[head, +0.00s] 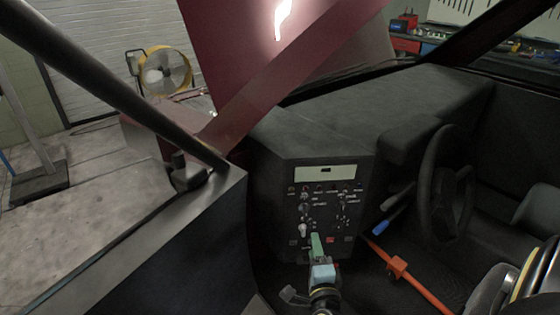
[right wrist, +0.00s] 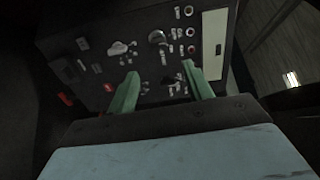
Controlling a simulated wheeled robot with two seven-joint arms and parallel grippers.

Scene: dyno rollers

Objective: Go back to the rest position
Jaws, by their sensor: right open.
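My right gripper (head: 318,245) reaches up from the bottom of the head view, in front of the lower part of a dark control panel (head: 280,222). In the right wrist view its two green fingers (right wrist: 160,92) stand apart with nothing between them. They point at the panel (right wrist: 90,75), which carries knobs, small switches, a red switch and a pale display strip. I cannot tell whether a fingertip touches the panel. My left gripper is in neither view.
A steering wheel (head: 438,185) and an orange bar (head: 415,280) are right of my right gripper. A dark car door frame (head: 200,240) is on the left. A yellow fan (head: 165,72) stands farther back on the concrete floor (head: 90,210).

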